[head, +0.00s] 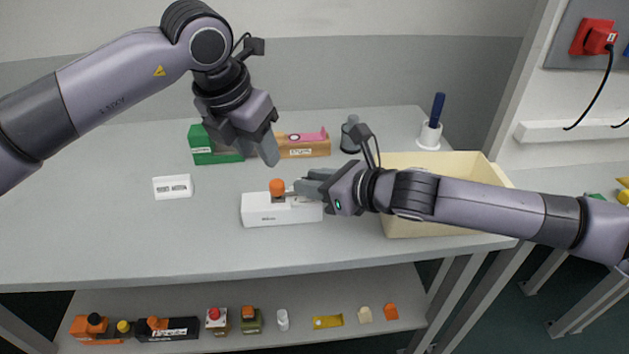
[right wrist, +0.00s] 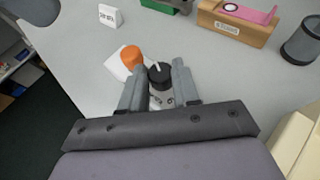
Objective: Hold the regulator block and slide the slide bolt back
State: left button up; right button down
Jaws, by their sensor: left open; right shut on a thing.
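The knob also shows in the right wrist view (right wrist: 131,56), beside a black round knob (right wrist: 160,75) with a white pointer. My right gripper (head: 299,190) is shut on the block's right part, its fingers (right wrist: 158,83) on either side of it. My left gripper (head: 264,150) is open and empty, above and behind the orange knob.
A cream bin (head: 455,222) stands right of the block, under my right arm. A white label stand (head: 172,187) is at left. Green (head: 208,150) and cardboard (head: 303,148) boxes, a grey cup (head: 349,135) and a blue-handled brush (head: 432,128) stand behind. The table front is clear.

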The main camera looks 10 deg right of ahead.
aim_at(271, 183)
pick_arm(q)
jog(key=o, duration=0.4)
jog(key=shift+w+d+f+m+g+h, duration=0.3)
jog(key=shift+w+f+m+g, duration=0.25)
jog(key=shift+f+m, duration=1.15)
jog(key=shift+w+d+f+m+g+h, duration=0.15)
jog(key=shift+w+f+m+g+h, duration=0.35)
jog(key=shift+f+m, duration=1.2)
jog(key=shift+w+d+f+m+g+h, duration=0.3)
jog(key=shift+w+f+m+g, duration=0.25)
jog(key=shift+f+m, duration=1.1)
jog(key=shift+a+r+m, duration=0.1)
jog(key=shift+r+m, duration=0.15)
jog(key=c, duration=1)
